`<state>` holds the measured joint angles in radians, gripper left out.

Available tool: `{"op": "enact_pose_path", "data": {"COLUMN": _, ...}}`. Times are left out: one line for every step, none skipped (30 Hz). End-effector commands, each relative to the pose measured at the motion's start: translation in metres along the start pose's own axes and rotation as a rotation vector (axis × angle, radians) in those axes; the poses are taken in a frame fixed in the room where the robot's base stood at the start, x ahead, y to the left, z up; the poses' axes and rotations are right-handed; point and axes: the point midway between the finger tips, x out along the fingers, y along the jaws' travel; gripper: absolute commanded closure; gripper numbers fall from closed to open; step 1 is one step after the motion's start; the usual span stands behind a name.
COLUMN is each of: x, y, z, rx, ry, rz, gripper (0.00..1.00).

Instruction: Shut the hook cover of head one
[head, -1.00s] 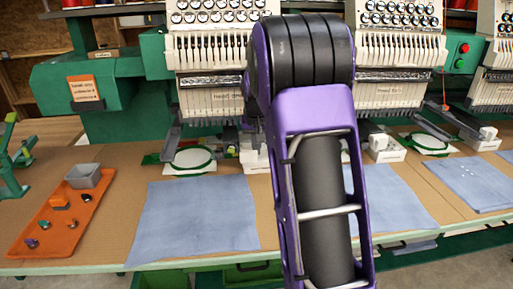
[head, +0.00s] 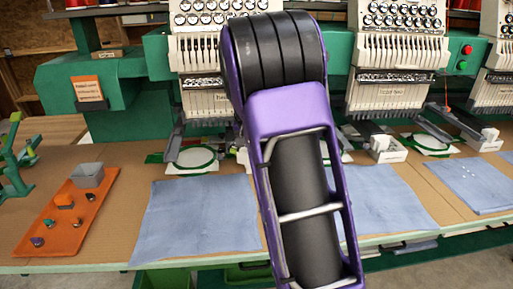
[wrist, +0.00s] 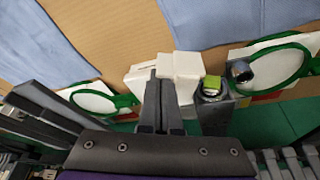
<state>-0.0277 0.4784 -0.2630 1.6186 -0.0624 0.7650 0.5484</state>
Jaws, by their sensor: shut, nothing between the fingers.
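In the wrist view, a white block-like housing (wrist: 148,82) with a raised white piece (wrist: 187,66) stands between two hoops. I take it for the hook housing and its cover, but cannot tell how far the cover is open. My gripper (wrist: 163,76) is shut and empty, its dark fingertips over or against the housing; contact is unclear. In the head view, my purple arm hides the gripper and most of this housing. The left machine head (head: 207,103) stands behind my arm; its label is too small to read.
Green hoops lie left (wrist: 95,102) and right (wrist: 275,66) of the housing in the wrist view. A green-topped grey post (wrist: 212,90) and a silver knob (wrist: 241,72) stand close right of my fingers. An orange tray (head: 68,218) with small items lies left in the head view.

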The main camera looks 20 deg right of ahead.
Motion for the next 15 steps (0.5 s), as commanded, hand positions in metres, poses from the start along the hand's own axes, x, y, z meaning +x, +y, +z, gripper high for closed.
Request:
{"op": "enact_pose_path", "data": {"x": -0.003, "y": -0.002, "z": 0.001, "rx": 0.029, "ry": 0.000, "rz": 0.012, "gripper": 1.00}}
{"op": "enact_pose_path", "data": {"x": -0.003, "y": -0.003, "z": 0.002, "rx": 0.050, "ry": 0.000, "rz": 0.019, "gripper": 1.00}}
{"op": "enact_pose_path", "data": {"x": -0.004, "y": -0.004, "z": 0.004, "rx": 0.078, "ry": 0.000, "rz": 0.028, "gripper": 1.00}}
{"op": "enact_pose_path", "data": {"x": -0.004, "y": -0.006, "z": 0.005, "rx": 0.101, "ry": 0.000, "rz": 0.036, "gripper": 1.00}}
{"op": "enact_pose_path", "data": {"x": -0.005, "y": -0.007, "z": 0.006, "rx": 0.126, "ry": 0.000, "rz": 0.045, "gripper": 1.00}}
{"op": "enact_pose_path", "data": {"x": -0.005, "y": -0.009, "z": 0.007, "rx": 0.161, "ry": 0.000, "rz": 0.058, "gripper": 1.00}}
{"op": "enact_pose_path", "data": {"x": -0.006, "y": -0.010, "z": 0.008, "rx": 0.189, "ry": 0.000, "rz": 0.068, "gripper": 1.00}}
{"op": "enact_pose_path", "data": {"x": -0.006, "y": -0.012, "z": 0.009, "rx": 0.215, "ry": 0.001, "rz": 0.077, "gripper": 1.00}}
{"op": "enact_pose_path", "data": {"x": -0.007, "y": -0.013, "z": 0.011, "rx": 0.251, "ry": 0.001, "rz": 0.091, "gripper": 1.00}}
{"op": "enact_pose_path", "data": {"x": -0.007, "y": -0.015, "z": 0.012, "rx": 0.278, "ry": 0.001, "rz": 0.100, "gripper": 1.00}}
{"op": "enact_pose_path", "data": {"x": -0.007, "y": -0.016, "z": 0.013, "rx": 0.305, "ry": 0.000, "rz": 0.110, "gripper": 1.00}}
{"op": "enact_pose_path", "data": {"x": -0.008, "y": -0.018, "z": 0.014, "rx": 0.342, "ry": 0.001, "rz": 0.122, "gripper": 1.00}}
{"op": "enact_pose_path", "data": {"x": -0.008, "y": -0.020, "z": 0.015, "rx": 0.368, "ry": 0.001, "rz": 0.131, "gripper": 1.00}}
{"op": "enact_pose_path", "data": {"x": -0.009, "y": -0.022, "z": 0.015, "rx": 0.396, "ry": 0.001, "rz": 0.140, "gripper": 1.00}}
{"op": "enact_pose_path", "data": {"x": -0.009, "y": -0.024, "z": 0.016, "rx": 0.431, "ry": 0.000, "rz": 0.153, "gripper": 1.00}}
